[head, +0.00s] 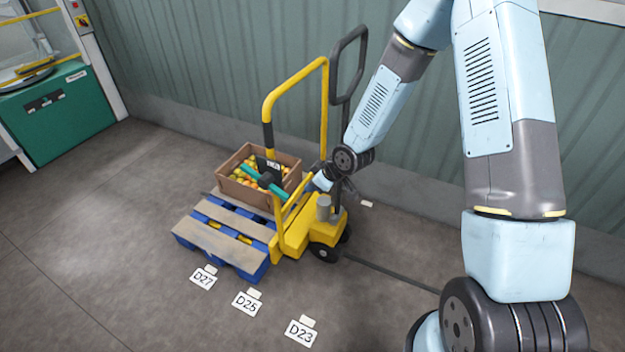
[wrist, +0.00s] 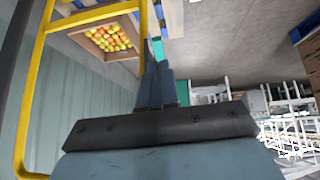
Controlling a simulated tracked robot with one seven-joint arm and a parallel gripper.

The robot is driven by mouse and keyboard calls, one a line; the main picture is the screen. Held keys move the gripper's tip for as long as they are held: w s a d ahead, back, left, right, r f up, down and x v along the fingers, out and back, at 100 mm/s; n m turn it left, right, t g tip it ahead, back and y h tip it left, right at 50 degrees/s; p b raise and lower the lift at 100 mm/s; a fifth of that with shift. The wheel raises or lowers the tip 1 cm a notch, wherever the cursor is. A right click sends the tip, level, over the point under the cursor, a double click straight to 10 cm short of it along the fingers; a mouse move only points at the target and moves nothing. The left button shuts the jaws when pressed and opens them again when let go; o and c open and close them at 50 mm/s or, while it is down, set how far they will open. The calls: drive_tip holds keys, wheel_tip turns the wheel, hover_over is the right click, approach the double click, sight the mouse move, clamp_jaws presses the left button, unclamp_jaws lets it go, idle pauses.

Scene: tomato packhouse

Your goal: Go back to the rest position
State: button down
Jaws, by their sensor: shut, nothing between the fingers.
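My gripper (wrist: 158,72) shows in the wrist view with its two fingers together and nothing between them. In the head view my arm reaches down from the upper right, and its end is close to the yellow frame of the pallet truck (head: 290,238). The gripper itself is hard to make out there. A dark shape with a teal bar (head: 252,175) shows over the crate; I cannot tell whether it belongs to my gripper. The yellow frame also shows at the left of the wrist view (wrist: 32,85).
A brown crate (head: 233,188) of tomatoes sits on a blue pallet (head: 240,262) beside the truck; it also appears in the wrist view (wrist: 88,45). A corrugated wall (head: 215,70) stands behind. Floor labels (head: 247,304) lie in front. The left floor is clear.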

drive_tip(key=s+d+r+m+t+h, duration=0.1)
drive_tip(key=d+r+m+h, duration=0.2)
drive_tip(key=d+r, duration=0.75)
drive_tip(key=s+d+r+m+t+h, duration=0.1)
drive_tip(key=d+r+m+h, duration=0.15)
drive_tip(key=d+r, duration=0.85)
drive_tip(key=s+d+r+m, duration=0.3)
drive_tip(key=s+r+m, duration=0.1)
drive_tip(key=s+r, duration=0.5)
drive_tip(key=s+d+r+m, duration=0.3)
drive_tip(key=s+r, duration=0.6)
drive_tip(key=s, duration=0.4)
drive_tip(key=shift+s+d+r+m+h, duration=0.3)
drive_tip(key=shift+d+r+m+h, duration=0.1)
drive_tip(key=shift+d, duration=0.1)
